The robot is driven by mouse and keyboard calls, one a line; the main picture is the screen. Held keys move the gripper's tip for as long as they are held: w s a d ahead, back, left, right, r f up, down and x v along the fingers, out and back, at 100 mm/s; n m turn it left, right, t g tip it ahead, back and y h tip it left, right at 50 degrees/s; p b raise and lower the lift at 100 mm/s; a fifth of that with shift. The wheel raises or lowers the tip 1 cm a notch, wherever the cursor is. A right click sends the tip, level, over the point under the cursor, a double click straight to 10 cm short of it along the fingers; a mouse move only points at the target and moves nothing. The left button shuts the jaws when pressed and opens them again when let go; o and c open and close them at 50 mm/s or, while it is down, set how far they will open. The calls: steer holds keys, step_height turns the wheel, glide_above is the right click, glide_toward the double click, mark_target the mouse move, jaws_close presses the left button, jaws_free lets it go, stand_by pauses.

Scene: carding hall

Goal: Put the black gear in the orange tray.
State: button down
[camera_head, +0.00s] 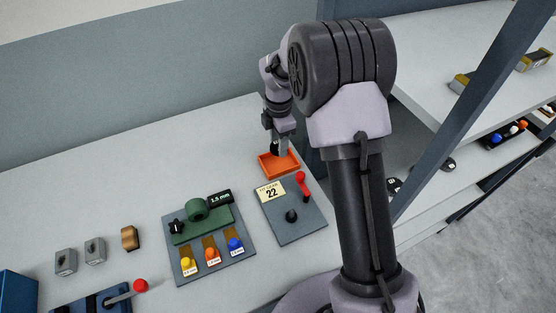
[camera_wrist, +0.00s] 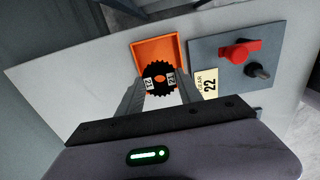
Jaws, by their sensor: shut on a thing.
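The black gear (camera_wrist: 159,69) shows in the wrist view with pale labels reading 21 on its face. My gripper (camera_wrist: 160,84) is shut on it, one finger on each side. The orange tray (camera_wrist: 140,52) lies just behind the gear in the wrist view, and the gear overlaps its near part. In the head view my gripper (camera_head: 281,147) points down over the orange tray (camera_head: 268,172), with the dark gear (camera_head: 274,149) partly hidden at the fingertips. I cannot tell whether the gear touches the tray floor.
A grey panel (camera_head: 309,230) with a red lever (camera_head: 302,181), a black knob (camera_head: 291,215) and a card (camera_head: 270,191) reading 22 stands beside the tray. A board with yellow, orange and blue knobs (camera_head: 235,245) lies further left. The table behind the tray is clear.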

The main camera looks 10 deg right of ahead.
mark_target(279, 164)
step_height(279, 164, down, 7)
steer(key=shift+r+b, duration=0.1)
steer(key=shift+b, duration=0.95)
steer(key=shift+f, duration=0.25)
steer(key=c, duration=1.1)
jaws_free()
steer(key=shift+r, duration=0.1)
